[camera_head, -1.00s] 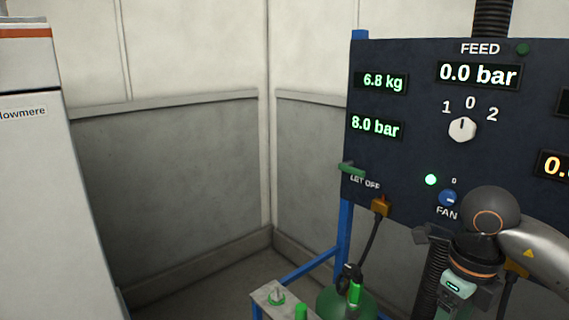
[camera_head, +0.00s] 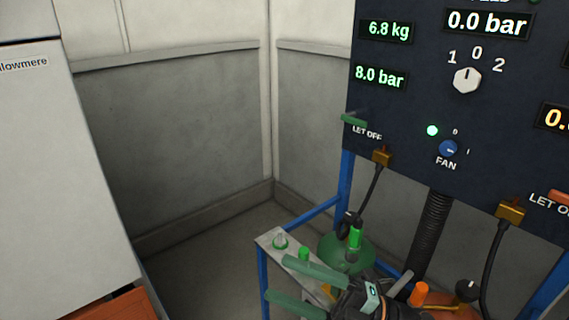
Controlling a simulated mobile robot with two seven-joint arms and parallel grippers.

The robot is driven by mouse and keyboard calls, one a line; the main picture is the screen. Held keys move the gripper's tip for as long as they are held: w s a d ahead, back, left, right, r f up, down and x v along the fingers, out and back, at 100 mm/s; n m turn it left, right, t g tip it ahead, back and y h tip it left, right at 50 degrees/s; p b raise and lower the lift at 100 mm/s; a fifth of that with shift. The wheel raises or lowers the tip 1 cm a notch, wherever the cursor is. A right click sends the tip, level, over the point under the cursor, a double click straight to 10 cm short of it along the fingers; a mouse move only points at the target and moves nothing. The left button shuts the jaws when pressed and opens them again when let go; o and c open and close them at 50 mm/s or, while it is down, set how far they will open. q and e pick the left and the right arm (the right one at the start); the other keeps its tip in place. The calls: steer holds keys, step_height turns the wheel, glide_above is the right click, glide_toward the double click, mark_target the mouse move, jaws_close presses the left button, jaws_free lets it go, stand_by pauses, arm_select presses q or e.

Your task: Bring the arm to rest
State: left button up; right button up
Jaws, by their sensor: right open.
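My right gripper (camera_head: 277,277) is at the bottom of the head view, with its two green fingers apart and pointing left. It is open and nothing shows between the fingers. It is in front of the small bench (camera_head: 266,242) under the panel, and whether it touches anything there cannot be told. Most of my right arm is out of view below. My left gripper is not in view.
The dark panel (camera_head: 400,110) with the FEED knob (camera_head: 467,80) and the FAN knob (camera_head: 448,148) stands at right. Below it are a green cylinder (camera_head: 335,248), hoses and an orange-topped part (camera_head: 418,294). A white cabinet (camera_head: 60,170) stands left. Floor between is clear.

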steer(key=w+d+f+m+t+h, duration=0.2)
steer(key=d+f+m+t+h, duration=0.45)
steer(key=m, duration=0.45)
steer(key=w+d+f+m+t+h, duration=0.2)
steer(key=d+f+m+t+h, duration=0.2)
steer(key=f+m+t+h, duration=0.45)
steer(key=s+d+f+m+g+h, duration=0.2)
steer(key=s+f+m+g, duration=0.2)
steer(key=s+f, duration=0.3)
steer(key=s+d+f+m+g+h, duration=0.2)
steer(key=s+f+m+g, duration=0.3)
steer(key=f, duration=0.9)
steer(key=s+d+g, duration=0.1)
steer(key=s, duration=0.2)
